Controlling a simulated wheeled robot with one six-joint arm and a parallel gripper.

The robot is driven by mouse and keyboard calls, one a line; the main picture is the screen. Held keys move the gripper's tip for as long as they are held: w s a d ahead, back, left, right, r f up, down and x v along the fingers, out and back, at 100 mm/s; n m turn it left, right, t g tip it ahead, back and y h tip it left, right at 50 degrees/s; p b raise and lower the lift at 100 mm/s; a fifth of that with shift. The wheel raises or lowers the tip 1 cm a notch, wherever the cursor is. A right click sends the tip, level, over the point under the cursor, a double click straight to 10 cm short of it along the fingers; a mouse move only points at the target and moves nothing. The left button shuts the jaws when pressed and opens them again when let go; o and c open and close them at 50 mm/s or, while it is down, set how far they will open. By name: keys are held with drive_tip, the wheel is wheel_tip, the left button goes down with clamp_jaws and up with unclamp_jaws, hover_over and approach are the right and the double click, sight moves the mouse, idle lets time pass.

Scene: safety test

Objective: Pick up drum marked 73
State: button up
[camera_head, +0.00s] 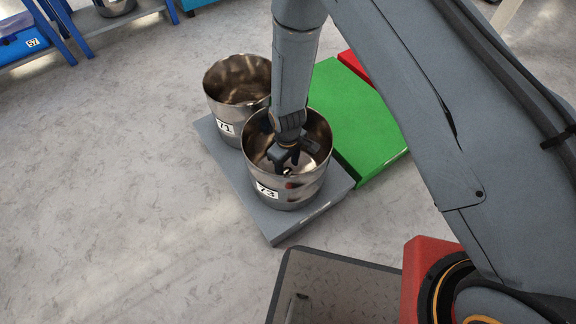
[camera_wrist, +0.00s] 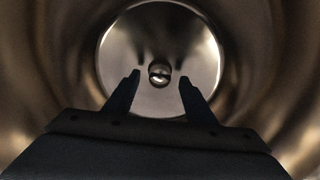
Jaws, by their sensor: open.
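The drum marked 73 (camera_head: 289,193) is an open-topped shiny metal drum standing upright on a grey platform (camera_head: 275,226). My gripper (camera_head: 288,161) reaches down inside this drum and is open. In the wrist view, the drum's inner wall (camera_wrist: 40,60) surrounds the view, and its round floor (camera_wrist: 190,45) lies ahead. A small shiny knob (camera_wrist: 159,72) shows at the middle of the floor. It appears between the two fingertips of my gripper (camera_wrist: 158,82), and they look apart from it.
The drum marked 71 (camera_head: 222,113) stands just behind and left of drum 73 on the same platform. A green platform (camera_head: 372,135) and a red one (camera_head: 349,61) lie to the right. Blue bin 57 (camera_head: 22,45) stands at the upper left. The left floor is clear.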

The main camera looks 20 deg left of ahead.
sight(287, 171)
wheel_tip(287, 171, down, 3)
drive_tip(key=shift+f+b, duration=0.1)
drive_tip(key=shift+b, duration=0.35)
clamp_jaws()
idle(1.1)
